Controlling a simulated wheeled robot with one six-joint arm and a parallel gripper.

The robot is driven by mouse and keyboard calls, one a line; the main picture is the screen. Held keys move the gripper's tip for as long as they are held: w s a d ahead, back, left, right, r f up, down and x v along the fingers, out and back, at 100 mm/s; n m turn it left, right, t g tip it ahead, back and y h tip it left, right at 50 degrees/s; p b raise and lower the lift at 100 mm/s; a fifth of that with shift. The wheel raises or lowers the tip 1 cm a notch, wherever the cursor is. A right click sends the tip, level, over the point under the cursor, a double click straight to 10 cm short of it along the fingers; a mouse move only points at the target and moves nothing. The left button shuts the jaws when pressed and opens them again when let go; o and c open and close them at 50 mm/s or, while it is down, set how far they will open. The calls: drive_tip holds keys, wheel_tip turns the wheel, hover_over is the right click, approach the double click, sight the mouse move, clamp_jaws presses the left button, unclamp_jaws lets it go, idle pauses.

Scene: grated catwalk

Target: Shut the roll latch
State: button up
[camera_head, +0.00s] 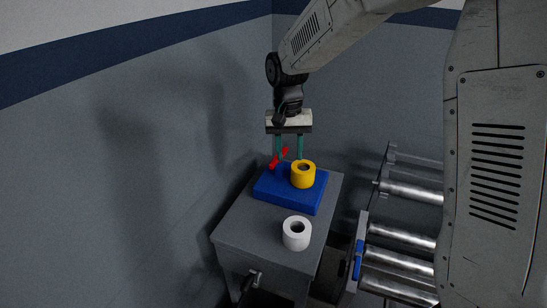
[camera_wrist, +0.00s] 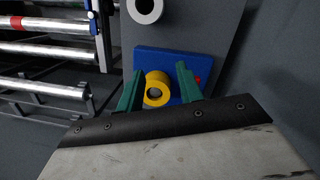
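A blue block (camera_head: 268,189) lies on the grey cabinet, with a yellow roll (camera_head: 303,180) standing upright on it. A red part (camera_head: 274,162), perhaps the latch, shows beside the roll at the block's back left; its exact position is hard to tell. In the wrist view, the blue block (camera_wrist: 146,57) and yellow roll (camera_wrist: 165,78) show beyond my fingers, and only a bit of the red part (camera_wrist: 197,80) shows beside the right finger. My gripper (camera_head: 289,158) has two green fingers spread apart, pointing down above the block.
A white roll (camera_head: 297,233) stands on the grey cabinet (camera_head: 243,228) in front of the blue block. A rack of metal rollers (camera_head: 400,232) is to the right of the cabinet. A wall (camera_head: 170,150) closes in at the left and back.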

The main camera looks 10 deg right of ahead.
drive_tip(key=m, duration=0.2)
hover_over(274, 161)
drive_tip(key=s, duration=0.2)
wheel_tip(274, 161, down, 2)
drive_tip(key=shift+w+a+r+m+t, duration=0.1)
drive_tip(key=shift+w+r+m+t, duration=0.1)
drive_tip(key=shift+w+r+t, duration=0.25)
drive_tip(key=shift+w+r+m+t, duration=0.2)
drive_tip(key=shift+w+r+t, duration=0.05)
drive_tip(key=shift+w, duration=0.4)
drive_tip(key=shift+r+m, duration=0.1)
drive_tip(key=shift+m, duration=0.2)
drive_tip(key=shift+f, duration=0.2)
wheel_tip(274, 161, down, 8)
drive_tip(key=shift+r, duration=0.25)
clamp_jaws()
